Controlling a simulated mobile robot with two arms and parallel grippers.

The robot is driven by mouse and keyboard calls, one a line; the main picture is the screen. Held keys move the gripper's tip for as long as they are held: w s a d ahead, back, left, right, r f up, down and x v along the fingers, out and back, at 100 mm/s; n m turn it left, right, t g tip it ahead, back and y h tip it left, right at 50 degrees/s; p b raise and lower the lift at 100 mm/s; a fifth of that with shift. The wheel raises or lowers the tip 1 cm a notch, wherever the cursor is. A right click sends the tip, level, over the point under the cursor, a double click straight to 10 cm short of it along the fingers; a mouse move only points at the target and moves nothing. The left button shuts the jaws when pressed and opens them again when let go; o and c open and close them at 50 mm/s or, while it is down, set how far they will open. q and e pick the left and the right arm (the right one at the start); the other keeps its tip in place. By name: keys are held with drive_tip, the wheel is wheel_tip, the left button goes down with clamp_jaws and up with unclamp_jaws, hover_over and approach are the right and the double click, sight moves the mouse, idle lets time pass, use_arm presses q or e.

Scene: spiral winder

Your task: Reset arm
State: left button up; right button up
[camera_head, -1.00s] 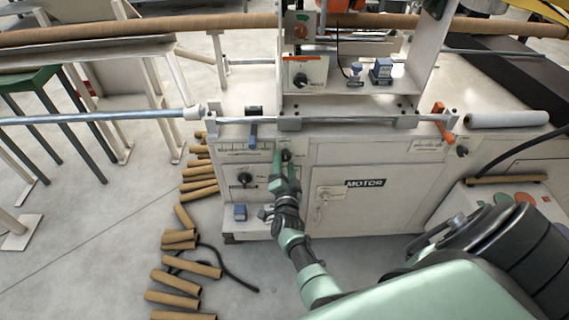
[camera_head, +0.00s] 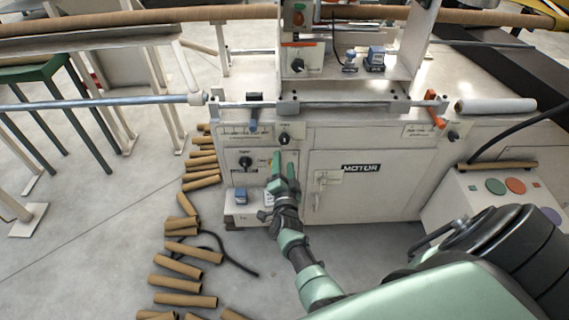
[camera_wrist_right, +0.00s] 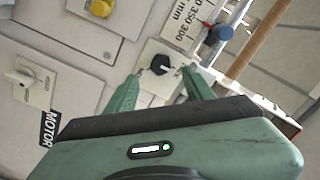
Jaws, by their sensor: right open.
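My right gripper (camera_head: 283,166) has green fingers and is in front of the left control panel of the white winder machine (camera_head: 360,190). Its fingers are apart, with nothing between them. In the right wrist view the open fingertips (camera_wrist_right: 160,84) point at a black rotary knob (camera_wrist_right: 162,65) on a white plate; I cannot tell whether they touch the panel. The same knob shows just above the fingertips in the head view (camera_head: 284,139). My left gripper is not in view.
A second black knob (camera_head: 245,162) and a blue switch (camera_head: 240,195) are left of my gripper. The door marked MOTOR (camera_head: 362,185) is to the right. Several cardboard tubes (camera_head: 180,265) lie on the floor at lower left. A control box (camera_head: 500,190) stands at the right.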

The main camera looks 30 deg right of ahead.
drive_tip(key=s+a+f+n+g+y, duration=0.2)
drive_tip(key=s+a+f+n+y, duration=0.15)
drive_tip(key=s+f, duration=0.45)
drive_tip(key=s+a+f+n+g+y, duration=0.2)
drive_tip(key=s+a+f+n, duration=0.3)
drive_tip(key=f, duration=0.5)
drive_tip(key=s+a+f+n+g+y, duration=0.2)
drive_tip(key=s+a+f+n+y, duration=0.15)
drive_tip(key=s+f, duration=0.5)
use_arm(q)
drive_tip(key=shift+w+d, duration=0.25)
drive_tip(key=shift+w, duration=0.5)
use_arm(e)
drive_tip(key=s+f+n+g, duration=0.2)
drive_tip(key=s+f, duration=0.2)
drive_tip(key=s, duration=0.6)
drive_tip(key=s+f+n+g, duration=0.3)
drive_tip(key=s+f, duration=0.1)
drive_tip(key=s, duration=0.6)
drive_tip(key=s+f+n+g, duration=0.2)
drive_tip(key=s+f+g, duration=0.1)
drive_tip(key=s, duration=0.7)
drive_tip(key=shift+s+f, duration=0.2)
drive_tip(key=shift+f, duration=0.45)
drive_tip(key=shift+d, duration=0.1)
